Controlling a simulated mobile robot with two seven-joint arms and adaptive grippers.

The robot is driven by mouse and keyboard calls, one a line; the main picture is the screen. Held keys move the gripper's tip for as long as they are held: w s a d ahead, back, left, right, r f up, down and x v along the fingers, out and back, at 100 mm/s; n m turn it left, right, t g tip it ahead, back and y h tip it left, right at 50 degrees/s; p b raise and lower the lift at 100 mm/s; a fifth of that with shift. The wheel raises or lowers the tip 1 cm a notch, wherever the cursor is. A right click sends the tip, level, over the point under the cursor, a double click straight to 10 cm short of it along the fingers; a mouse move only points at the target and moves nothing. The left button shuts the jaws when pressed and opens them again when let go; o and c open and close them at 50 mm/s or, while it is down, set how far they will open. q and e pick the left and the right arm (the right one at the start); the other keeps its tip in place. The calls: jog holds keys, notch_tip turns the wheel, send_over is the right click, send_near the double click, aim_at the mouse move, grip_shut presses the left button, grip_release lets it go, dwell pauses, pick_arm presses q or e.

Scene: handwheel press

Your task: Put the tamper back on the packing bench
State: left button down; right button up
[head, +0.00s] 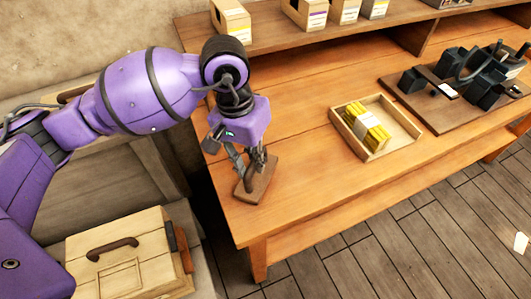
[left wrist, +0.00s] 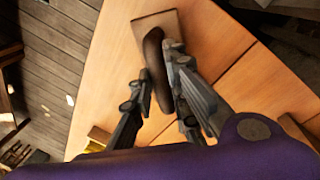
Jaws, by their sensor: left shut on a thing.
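The tamper (head: 254,184) has a flat brown wooden base and a dark curved handle. It is at the left end of the packing bench (head: 310,170), near the front corner. My left gripper (head: 254,160) is shut on its handle from above. In the left wrist view the dark handle (left wrist: 155,62) sits between the fingers of my left gripper (left wrist: 160,85), and the base (left wrist: 158,22) shows beyond it. I cannot tell whether the base touches the bench top or hangs just above it. My right gripper is not in view.
A wooden tray (head: 408,138) with yellow packs (head: 366,124) stands mid-bench. A board with black metal parts (head: 465,75) is at the right. Small boxes (head: 304,14) line the back shelf. A cream case (head: 125,255) stands lower left. The bench front beside the tamper is clear.

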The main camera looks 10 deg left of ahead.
pick_arm(q)
jog(key=shift+a+f, duration=0.1)
jog(key=shift+f, duration=0.85)
jog(key=shift+f, duration=0.1)
jog(key=c, duration=1.7)
grip_release()
jog(key=shift+s, duration=0.1)
jog(key=r, duration=0.4)
jog(key=a+r, duration=0.1)
jog(key=r, duration=0.7)
jog(key=shift+w+a+b, duration=0.2)
jog(key=shift+a+b, duration=0.1)
jog(key=shift+a, duration=0.05)
